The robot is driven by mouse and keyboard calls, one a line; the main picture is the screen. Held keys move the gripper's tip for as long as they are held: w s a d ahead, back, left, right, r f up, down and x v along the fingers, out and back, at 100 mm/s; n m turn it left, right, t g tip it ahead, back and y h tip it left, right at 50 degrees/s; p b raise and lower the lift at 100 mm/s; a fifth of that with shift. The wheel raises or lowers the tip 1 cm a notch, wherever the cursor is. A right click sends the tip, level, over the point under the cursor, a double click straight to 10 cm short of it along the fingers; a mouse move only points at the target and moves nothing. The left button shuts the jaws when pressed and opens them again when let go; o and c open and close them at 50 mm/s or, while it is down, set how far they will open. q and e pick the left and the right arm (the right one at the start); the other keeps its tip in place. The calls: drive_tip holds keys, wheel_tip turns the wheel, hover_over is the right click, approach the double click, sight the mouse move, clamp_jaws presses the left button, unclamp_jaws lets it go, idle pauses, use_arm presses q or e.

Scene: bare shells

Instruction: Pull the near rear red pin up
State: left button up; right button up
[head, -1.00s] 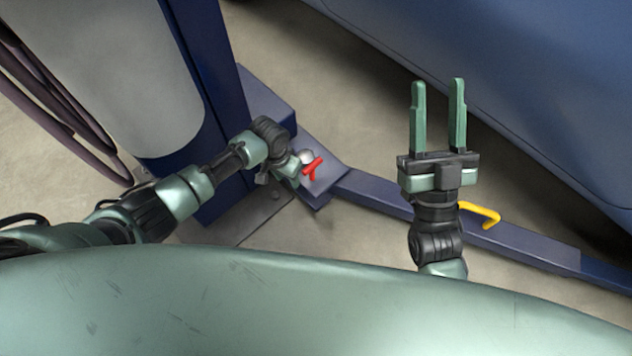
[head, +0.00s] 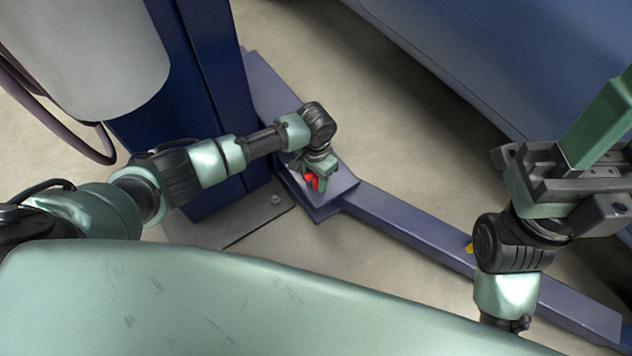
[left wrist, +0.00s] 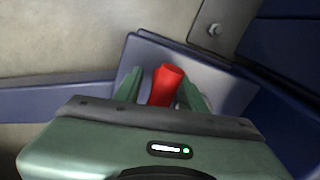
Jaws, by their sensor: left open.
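The red pin (head: 312,181) sits on the blue lift arm's end block, at the foot of the blue post. My left gripper (head: 316,180) is over it, pointing down and hiding part of it. In the left wrist view the red pin (left wrist: 166,86) stands between the two open green fingers (left wrist: 162,92). I see no clear sign that they grip it. My right gripper (head: 598,125) is at the right edge, away from the pin. One green finger shows and the frame cuts it off, so its opening cannot be told.
The blue post (head: 205,85) stands just left of the pin. A long blue lift arm (head: 405,222) runs toward the lower right. A yellow handle (head: 469,248) is mostly hidden behind my right arm. A blue car body (head: 510,60) overhangs the upper right.

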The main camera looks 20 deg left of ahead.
use_arm(q)
drive_tip(key=shift+f, duration=0.35)
clamp_jaws()
idle(1.2)
